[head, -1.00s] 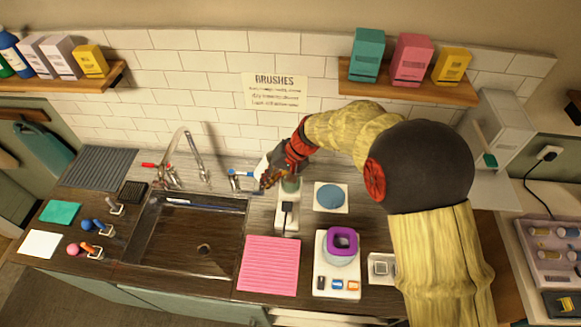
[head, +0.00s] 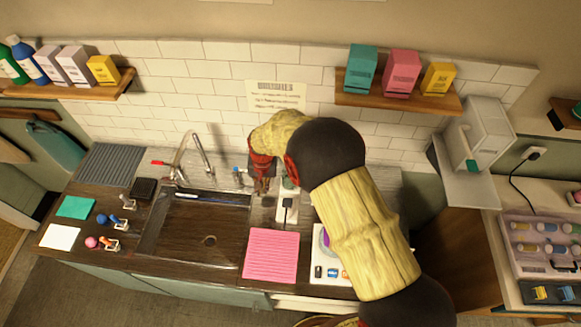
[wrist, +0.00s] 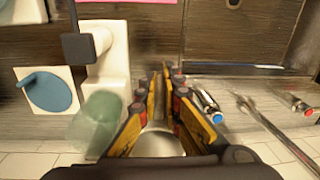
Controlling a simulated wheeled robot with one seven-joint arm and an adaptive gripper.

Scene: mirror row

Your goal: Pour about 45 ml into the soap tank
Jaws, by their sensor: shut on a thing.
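The soap dispenser (head: 287,206) stands on the counter right of the sink, with a white body and a black spout. Its pale green, see-through tank (wrist: 99,118) shows in the wrist view, left of my gripper. I cannot tell the level in it. My gripper (head: 262,188) points down just left of the dispenser, close to the tank. In the wrist view my gripper (wrist: 163,78) is shut on a pale, rounded thing (wrist: 160,144) between the fingers near the palm. Most of that thing is hidden, and its contents do not show.
A sink (head: 195,228) with a faucet (head: 203,155) lies left of the dispenser. A pink ribbed mat (head: 271,256) lies in front. A blue disc on a white plate (wrist: 48,91) is beside the dispenser. My arm covers much of the right counter.

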